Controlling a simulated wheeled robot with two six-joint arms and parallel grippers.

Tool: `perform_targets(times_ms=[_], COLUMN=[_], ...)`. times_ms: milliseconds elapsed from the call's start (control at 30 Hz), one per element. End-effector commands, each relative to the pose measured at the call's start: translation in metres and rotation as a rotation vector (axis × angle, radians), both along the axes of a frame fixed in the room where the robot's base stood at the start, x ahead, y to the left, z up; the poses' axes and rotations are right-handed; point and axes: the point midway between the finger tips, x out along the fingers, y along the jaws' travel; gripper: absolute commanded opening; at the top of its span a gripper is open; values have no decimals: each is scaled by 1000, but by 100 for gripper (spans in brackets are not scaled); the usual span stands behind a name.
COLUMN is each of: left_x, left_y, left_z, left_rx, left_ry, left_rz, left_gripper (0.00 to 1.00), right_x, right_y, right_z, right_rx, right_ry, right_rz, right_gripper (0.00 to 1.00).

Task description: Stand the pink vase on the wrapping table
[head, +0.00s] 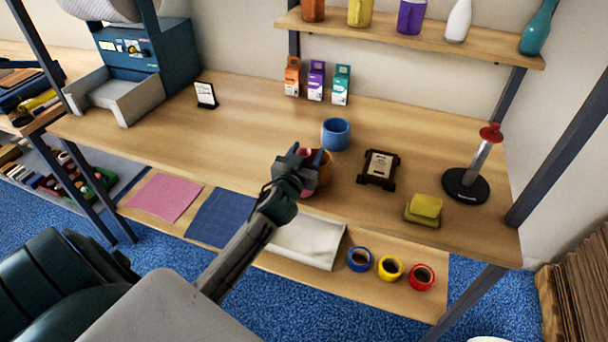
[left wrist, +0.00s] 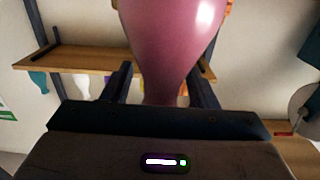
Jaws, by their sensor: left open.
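The pink vase (left wrist: 172,40) fills the upper middle of the left wrist view, its narrow part between the fingers of my left gripper (left wrist: 160,72). In the head view the left gripper (head: 307,156) is over the middle of the wooden table (head: 240,135) and hides most of the vase. The fingers are open on either side of the vase. I cannot tell whether they touch it, or whether its base rests on the table. My right gripper is not in view.
An orange-brown pot (head: 323,175) is close beside the gripper. A blue cup (head: 336,134) stands behind it. To the right are a dark framed stand (head: 379,169), yellow sponges (head: 424,208) and a red-topped post (head: 478,165). The table's left-middle part is clear.

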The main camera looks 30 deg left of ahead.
Motion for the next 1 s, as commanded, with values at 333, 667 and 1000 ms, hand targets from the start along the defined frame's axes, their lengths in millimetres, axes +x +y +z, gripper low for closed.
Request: perform_targets(times_ms=[333,667,1000], left_x=[0,0,0], left_y=[0,0,0], left_z=[-1,0,13], left_rx=[0,0,1], left_ry=[0,0,-2], left_rz=[0,0,0], left_gripper=[26,0,0], right_x=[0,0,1], right_y=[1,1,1], right_z=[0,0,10], right_rx=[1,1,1], right_ry=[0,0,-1], right_rz=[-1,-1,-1], right_gripper=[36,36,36])
